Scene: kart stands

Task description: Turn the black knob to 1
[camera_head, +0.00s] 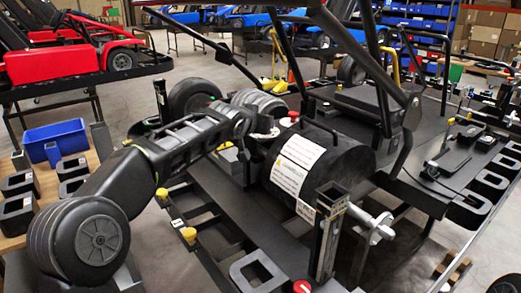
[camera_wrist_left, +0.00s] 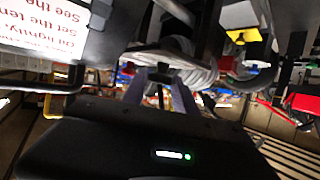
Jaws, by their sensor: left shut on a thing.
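My left gripper (camera_head: 262,132) reaches in from the left to the side of the kart, beside a black drum (camera_head: 335,168) with a white label. In the left wrist view its two fingers (camera_wrist_left: 160,88) close on a small dark piece (camera_wrist_left: 160,72), which appears to be the black knob. In the head view the knob is hidden behind the gripper and wrist. I cannot read any number or tell the knob's setting. My right gripper is not in view.
The black kart frame tubes (camera_head: 375,75) rise close behind and right of my left gripper. A red cap (camera_head: 293,115) sits by the drum. A blue bin (camera_head: 55,138) and black blocks stand on a wooden table at left. A red kart (camera_head: 70,60) stands behind.

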